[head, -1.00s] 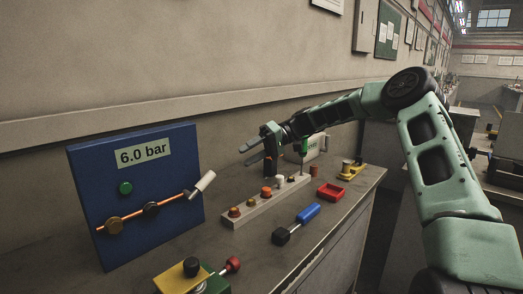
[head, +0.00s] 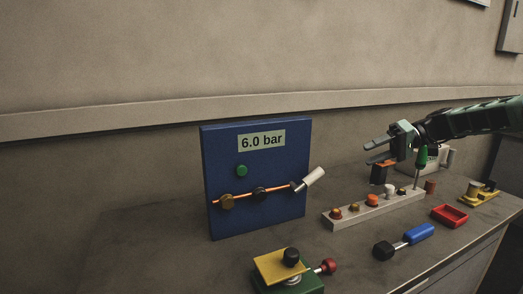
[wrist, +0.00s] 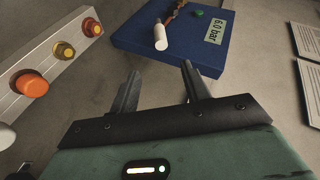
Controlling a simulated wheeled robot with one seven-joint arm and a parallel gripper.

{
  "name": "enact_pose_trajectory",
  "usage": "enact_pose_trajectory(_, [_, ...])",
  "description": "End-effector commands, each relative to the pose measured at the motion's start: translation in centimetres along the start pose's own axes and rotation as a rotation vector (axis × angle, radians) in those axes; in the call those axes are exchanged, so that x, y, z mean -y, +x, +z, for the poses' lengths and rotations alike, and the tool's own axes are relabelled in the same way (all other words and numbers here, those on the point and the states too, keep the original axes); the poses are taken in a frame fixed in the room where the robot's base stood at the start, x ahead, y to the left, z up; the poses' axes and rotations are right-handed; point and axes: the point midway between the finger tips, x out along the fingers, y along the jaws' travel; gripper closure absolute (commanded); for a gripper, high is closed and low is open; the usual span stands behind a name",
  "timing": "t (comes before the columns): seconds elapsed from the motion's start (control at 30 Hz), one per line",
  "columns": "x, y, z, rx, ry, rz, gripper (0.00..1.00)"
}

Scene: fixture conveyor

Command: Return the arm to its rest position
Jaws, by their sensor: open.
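My gripper (head: 372,152) is in the air above the bench, over the far side of the pale block of knobs, with its fingers pointing left toward the blue panel. The fingers are apart with nothing between them. In the wrist view my gripper (wrist: 160,88) is also open and empty. The blue panel (head: 225,145) stands upright on the bench left of my gripper. It reads 6.0 bar and carries a green button, a copper pipe and a white-handled lever (head: 313,179). The panel shows at the top of the wrist view (wrist: 150,38).
The pale block (head: 345,220) holds several orange and other knobs. A blue-handled tool (head: 419,233), a red tray (head: 449,215), a yellow-topped fixture (head: 272,267) and a light mug-like container (head: 446,158) are also on the bench. The bench's left part is clear.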

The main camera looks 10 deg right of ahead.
Motion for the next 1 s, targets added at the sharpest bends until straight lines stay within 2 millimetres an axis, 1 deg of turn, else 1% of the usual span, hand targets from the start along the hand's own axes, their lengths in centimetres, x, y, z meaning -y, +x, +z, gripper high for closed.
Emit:
enact_pose_trajectory(0.03, [1.0, 1.6, 0.2, 0.035, 0.000, 0.011, 0.53])
enact_pose_trajectory(0.07, [1.5, 2.8, 0.4, 0.059, 0.003, 0.023, 0.53])
enact_pose_trajectory(0.17, [3.9, 8.0, 1.9, 0.172, 0.014, 0.087, 0.53])
enact_pose_trajectory(0.2, [5.1, 10.4, 3.0, 0.225, 0.018, 0.124, 0.53])
enact_pose_trajectory(0.27, [6.9, 14.0, 5.0, 0.306, 0.020, 0.187, 0.53])
enact_pose_trajectory(0.3, [8.1, 16.1, 6.6, 0.358, 0.017, 0.234, 0.53])
enact_pose_trajectory(0.37, [9.8, 19.0, 9.4, 0.431, 0.008, 0.309, 0.53])
enact_pose_trajectory(0.4, [10.8, 20.7, 11.4, 0.473, -0.002, 0.360, 0.53])
enact_pose_trajectory(0.47, [12.3, 22.6, 14.4, 0.528, -0.022, 0.438, 0.53])
enact_pose_trajectory(0.5, [13.1, 23.6, 16.6, 0.559, -0.038, 0.489, 0.53])
enact_pose_trajectory(0.57, [14.3, 24.6, 19.7, 0.596, -0.067, 0.563, 0.53])
enact_pose_trajectory(0.6, [15.1, 25.1, 21.7, 0.616, -0.092, 0.610, 0.53])
enact_pose_trajectory(0.63, [15.6, 25.3, 23.3, 0.628, -0.109, 0.645, 0.53])
enact_pose_trajectory(0.67, [16.0, 25.4, 24.8, 0.639, -0.131, 0.678, 0.53])
enact_pose_trajectory(0.7, [16.6, 25.4, 26.8, 0.649, -0.157, 0.719, 0.53])
enact_pose_trajectory(0.77, [17.3, 25.1, 29.6, 0.654, -0.200, 0.776, 0.53])
enact_pose_trajectory(0.8, [17.6, 24.7, 31.3, 0.656, -0.230, 0.809, 0.53])
enact_pose_trajectory(0.9, [18.1, 23.6, 34.9, 0.649, -0.295, 0.870, 0.53])
enact_pose_trajectory(1.0, [18.2, 22.6, 37.4, 0.637, -0.343, 0.904, 0.53])
